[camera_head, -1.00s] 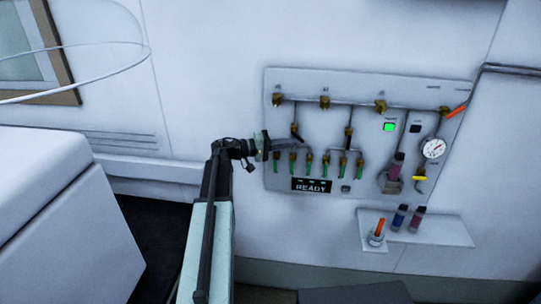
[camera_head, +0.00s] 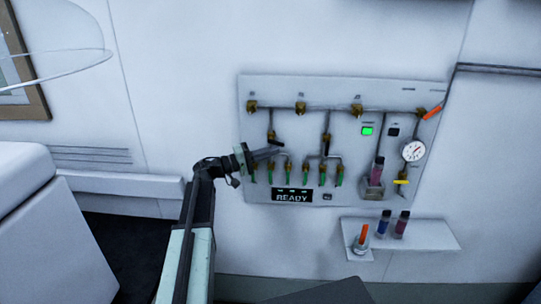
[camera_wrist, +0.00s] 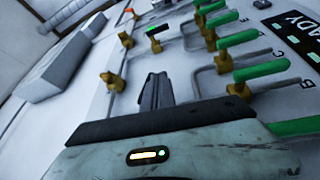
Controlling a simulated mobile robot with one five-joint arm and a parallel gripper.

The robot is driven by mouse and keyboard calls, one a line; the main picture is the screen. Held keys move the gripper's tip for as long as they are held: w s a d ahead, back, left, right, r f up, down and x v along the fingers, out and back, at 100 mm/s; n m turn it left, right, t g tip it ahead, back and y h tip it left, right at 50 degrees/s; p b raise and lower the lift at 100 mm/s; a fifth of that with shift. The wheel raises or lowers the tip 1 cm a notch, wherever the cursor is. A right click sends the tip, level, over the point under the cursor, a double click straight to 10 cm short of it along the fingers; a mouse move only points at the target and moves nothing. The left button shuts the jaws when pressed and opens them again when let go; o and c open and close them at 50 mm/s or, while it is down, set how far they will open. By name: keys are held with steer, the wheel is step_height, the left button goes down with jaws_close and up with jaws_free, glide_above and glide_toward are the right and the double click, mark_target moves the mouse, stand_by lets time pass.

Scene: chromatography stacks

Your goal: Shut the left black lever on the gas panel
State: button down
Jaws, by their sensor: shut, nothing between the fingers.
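The gas panel (camera_head: 262,193) is a pale board on the wall with brass valves, grey pipes and green levers. The left black lever (camera_head: 271,134) sits on a brass valve on the left vertical pipe; its exact angle is too small to tell. My gripper (camera_head: 279,150) is shut and empty, just below the left black lever in the head view. In the wrist view my gripper (camera_wrist: 157,80) points at the panel and the left lever appears hidden behind it.
Green levers (camera_wrist: 237,38) stick out close to the right of my gripper in the wrist view. A READY display (camera_head: 292,196) is below them. A small shelf (camera_head: 430,236) with vials juts out at lower right. A white cabinet (camera_head: 35,235) stands at left.

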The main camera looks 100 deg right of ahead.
steer(key=shift+s, duration=0.1)
steer(key=w+f+b, duration=0.6)
steer(key=w, duration=0.4)
steer(key=shift+w+a, duration=0.15)
steer(key=shift+w, duration=0.2)
stand_by(0.4)
